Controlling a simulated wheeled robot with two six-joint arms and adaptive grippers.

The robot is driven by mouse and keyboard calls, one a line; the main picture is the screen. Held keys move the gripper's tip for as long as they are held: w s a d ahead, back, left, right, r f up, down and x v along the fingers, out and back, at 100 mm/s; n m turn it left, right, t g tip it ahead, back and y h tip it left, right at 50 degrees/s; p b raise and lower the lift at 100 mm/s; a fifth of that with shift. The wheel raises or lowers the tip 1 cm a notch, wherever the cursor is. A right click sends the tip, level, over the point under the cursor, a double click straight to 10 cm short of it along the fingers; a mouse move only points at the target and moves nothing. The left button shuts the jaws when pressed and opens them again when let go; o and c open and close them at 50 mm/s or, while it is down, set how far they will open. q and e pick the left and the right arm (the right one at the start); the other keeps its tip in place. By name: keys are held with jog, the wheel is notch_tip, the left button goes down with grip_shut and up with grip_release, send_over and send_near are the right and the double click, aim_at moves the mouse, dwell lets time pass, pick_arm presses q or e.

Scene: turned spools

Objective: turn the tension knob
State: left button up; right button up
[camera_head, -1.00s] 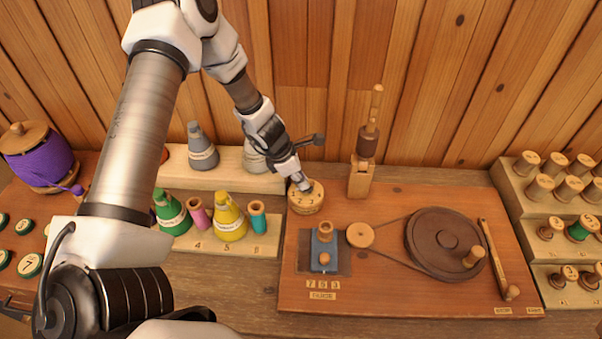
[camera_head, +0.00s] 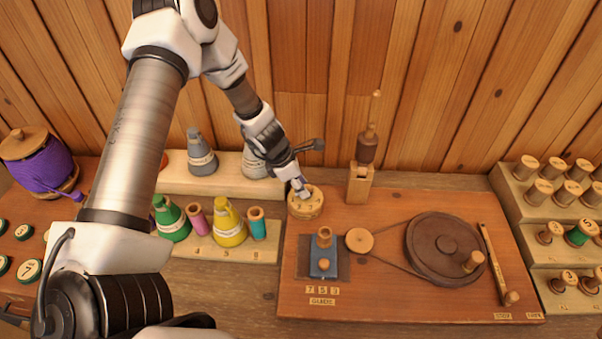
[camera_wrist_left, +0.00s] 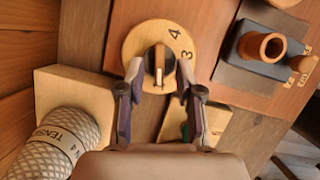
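The tension knob is a round wooden dial (camera_head: 306,207) at the back left corner of the machine board. In the left wrist view its pale face (camera_wrist_left: 135,45) carries painted numbers, with a 4 and a 3 readable. A dark raised grip with a pale pointer (camera_wrist_left: 159,62) crosses its middle. My left gripper (camera_head: 301,191) reaches down to the dial from above. In the left wrist view its two fingers (camera_wrist_left: 159,72) stand apart on either side of the grip, with gaps visible. Whether they touch the face is unclear. My right gripper is not in view.
The board (camera_head: 400,300) also holds a blue guide block (camera_head: 323,262), a dark wheel (camera_head: 432,262) with a belt, and a wooden post (camera_head: 360,184). A grey cone (camera_wrist_left: 65,140) stands close beside the dial. Yellow (camera_head: 229,225) and green cones stand left. A spool rack (camera_head: 535,210) is at right.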

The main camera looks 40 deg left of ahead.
pick_arm(q)
notch_tip(320, 180, up, 10)
jog(key=shift+f, duration=0.25)
dwell(0.3)
dwell(0.3)
